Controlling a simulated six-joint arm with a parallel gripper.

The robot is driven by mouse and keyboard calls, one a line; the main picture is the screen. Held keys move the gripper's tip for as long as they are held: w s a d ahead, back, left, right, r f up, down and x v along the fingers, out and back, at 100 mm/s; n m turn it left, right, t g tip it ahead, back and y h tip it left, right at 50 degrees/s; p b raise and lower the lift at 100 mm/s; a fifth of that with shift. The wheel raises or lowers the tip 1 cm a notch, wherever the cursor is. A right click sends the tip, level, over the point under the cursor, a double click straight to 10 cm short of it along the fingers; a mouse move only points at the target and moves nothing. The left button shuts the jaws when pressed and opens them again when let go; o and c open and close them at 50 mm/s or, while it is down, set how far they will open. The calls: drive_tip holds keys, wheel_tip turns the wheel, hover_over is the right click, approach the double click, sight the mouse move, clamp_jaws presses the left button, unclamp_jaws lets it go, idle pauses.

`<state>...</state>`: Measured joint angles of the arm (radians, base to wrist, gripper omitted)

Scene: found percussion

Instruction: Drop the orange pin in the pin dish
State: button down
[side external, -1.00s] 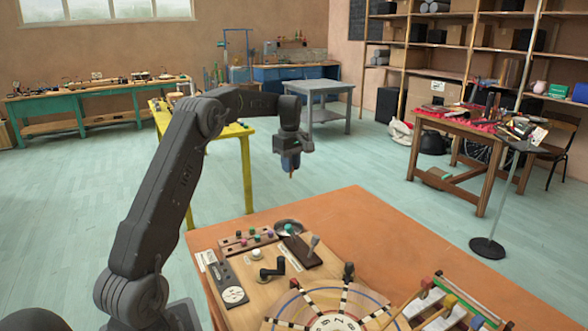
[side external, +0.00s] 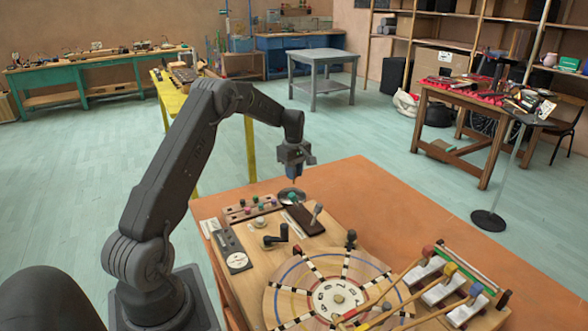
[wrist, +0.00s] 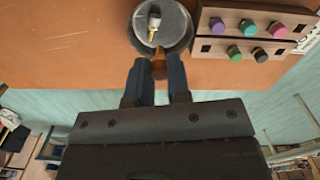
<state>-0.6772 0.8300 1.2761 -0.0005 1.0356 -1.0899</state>
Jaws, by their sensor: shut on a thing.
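My gripper (side external: 294,173) is low at the far edge of the wooden board, just above the pin dish (side external: 281,197). In the wrist view my gripper (wrist: 160,80) is shut on the orange pin (wrist: 159,68), which shows brown-orange between the two dark fingers. The round grey metal pin dish (wrist: 177,40) lies just beyond the fingertips there. The pin's end overlaps the dish's near rim in the picture; whether it touches is unclear. A small pale and gold piece (wrist: 154,24) lies inside the dish.
A wooden rack (wrist: 286,17) with several coloured pins stands right beside the dish. In the side view, a dark block with a lever (side external: 305,217), a black crank (side external: 277,236) and a striped wheel (side external: 325,290) are nearby. Bare orange tabletop (side external: 390,213) lies to the right.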

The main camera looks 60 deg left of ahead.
drive_tip(key=shift+f, duration=2.5)
drive_tip(key=c, duration=1)
unclamp_jaws()
drive_tip(key=shift+r, duration=0.1)
wheel_tip(320, 180, up, 14)
drive_tip(key=shift+f, duration=0.15)
